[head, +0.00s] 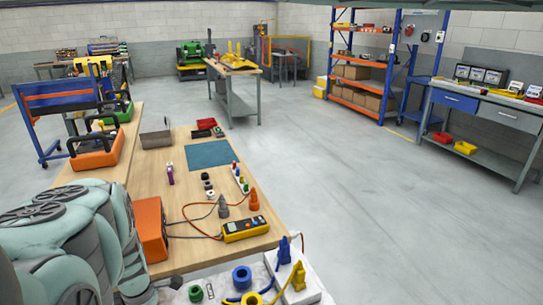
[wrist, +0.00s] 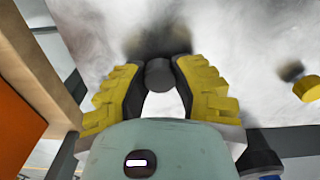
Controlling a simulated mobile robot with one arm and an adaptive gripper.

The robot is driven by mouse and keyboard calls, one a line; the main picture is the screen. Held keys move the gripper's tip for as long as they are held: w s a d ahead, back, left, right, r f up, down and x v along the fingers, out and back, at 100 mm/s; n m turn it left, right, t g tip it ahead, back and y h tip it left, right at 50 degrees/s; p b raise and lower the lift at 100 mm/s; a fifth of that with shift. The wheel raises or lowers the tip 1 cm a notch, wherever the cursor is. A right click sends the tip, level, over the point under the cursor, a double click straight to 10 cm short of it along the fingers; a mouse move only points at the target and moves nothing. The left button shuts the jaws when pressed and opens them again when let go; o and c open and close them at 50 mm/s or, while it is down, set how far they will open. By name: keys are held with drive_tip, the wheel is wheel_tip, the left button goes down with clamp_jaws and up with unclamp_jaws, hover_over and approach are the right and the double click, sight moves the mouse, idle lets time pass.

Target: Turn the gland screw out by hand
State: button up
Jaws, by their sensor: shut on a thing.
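My gripper (wrist: 159,82) has yellow-padded fingers with dark inner faces, seen in the wrist view. It is shut on a dark grey round piece (wrist: 159,73), apparently the gland screw, which sits between the fingertips. Only its rounded end shows; a dark patch lies on the pale surface behind it, and any thread is hidden. In the head view my arm covers the lower left, and the gripper's fingers and the screw cannot be made out there.
Near the bench's front end, a pale surface carries a green ring (head: 196,293), a blue ring (head: 241,278), a yellow ring (head: 252,298) and blue upright pieces (head: 284,250). An orange box (head: 149,230) and yellow multimeter (head: 246,229) with cables stand close behind. Floor to the right is clear.

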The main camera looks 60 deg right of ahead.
drive_tip(key=shift+d, duration=0.1)
drive_tip(key=shift+f+n+b, duration=0.15)
drive_tip(key=shift+n+b, duration=0.25)
drive_tip(key=shift+n, duration=0.1)
drive_tip(key=shift+s+n, duration=0.1)
drive_tip(key=shift+n, duration=0.7)
drive_tip(key=n+b, duration=0.1)
drive_tip(key=n, duration=0.6)
drive_tip(key=o, duration=1)
